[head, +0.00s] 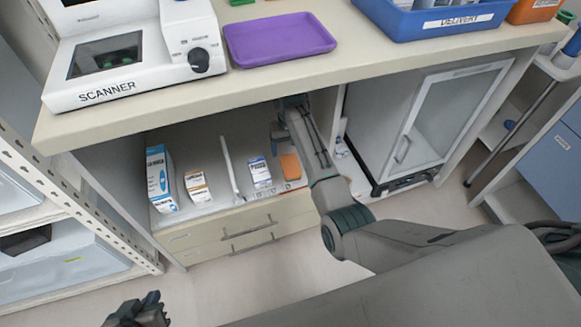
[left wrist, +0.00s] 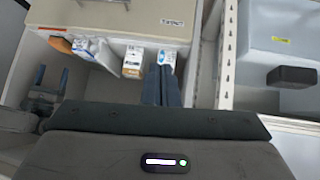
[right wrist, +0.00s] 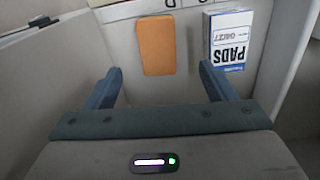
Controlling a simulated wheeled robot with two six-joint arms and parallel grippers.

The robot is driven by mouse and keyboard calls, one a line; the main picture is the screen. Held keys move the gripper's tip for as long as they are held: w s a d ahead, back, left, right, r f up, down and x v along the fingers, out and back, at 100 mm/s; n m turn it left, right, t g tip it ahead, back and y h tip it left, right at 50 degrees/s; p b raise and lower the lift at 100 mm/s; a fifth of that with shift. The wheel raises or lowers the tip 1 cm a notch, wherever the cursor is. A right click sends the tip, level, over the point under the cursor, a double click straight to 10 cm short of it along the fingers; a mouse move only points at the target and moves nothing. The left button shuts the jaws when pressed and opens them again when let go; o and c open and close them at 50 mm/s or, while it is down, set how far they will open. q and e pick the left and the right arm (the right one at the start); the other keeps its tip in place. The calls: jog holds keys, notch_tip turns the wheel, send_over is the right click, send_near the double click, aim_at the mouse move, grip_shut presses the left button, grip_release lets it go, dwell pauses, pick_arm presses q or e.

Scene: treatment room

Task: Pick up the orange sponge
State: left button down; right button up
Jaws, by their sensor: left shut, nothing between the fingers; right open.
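The orange sponge (head: 290,167) lies on the shelf under the counter, at the right end of a row of boxes. In the right wrist view the sponge (right wrist: 156,48) appears ahead of my open right gripper (right wrist: 160,84), between the lines of its two blue fingers and apart from them. In the head view my right gripper (head: 282,138) is inside the shelf space, partly hidden by the arm and counter. My left gripper (head: 140,308) is low at the bottom left, away from the shelf; its blue fingers (left wrist: 162,85) are shut and empty in the left wrist view.
A PADS box (right wrist: 229,42) stands beside the sponge. Other boxes (head: 160,178) and a thin upright white item (head: 229,165) stand further left. The counter (head: 290,75) overhangs the shelf, bearing a scanner (head: 130,60) and a purple tray (head: 280,40). A glass-door cabinet (head: 425,125) is at right.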

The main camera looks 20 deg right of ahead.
aim_at(291, 165)
jog(key=shift+w+f, duration=0.15)
jog(key=shift+f, duration=0.05)
notch_tip(291, 165, down, 4)
jog(key=shift+b, duration=0.6)
jog(key=shift+f, duration=0.5)
jog(key=f+b, duration=0.1)
jog(key=f, duration=0.1)
jog(key=f+b, duration=0.1)
jog(key=f, duration=0.1)
jog(key=shift+d+f, duration=0.2)
jog(key=shift+f, duration=0.3)
pick_arm(q)
jog(key=w+r+t, duration=0.7)
jog(key=shift+w+a+r, duration=0.15)
jog(key=shift+a+r, duration=0.05)
jog(key=shift+a, duration=0.15)
pick_arm(e)
jog(key=c, duration=1)
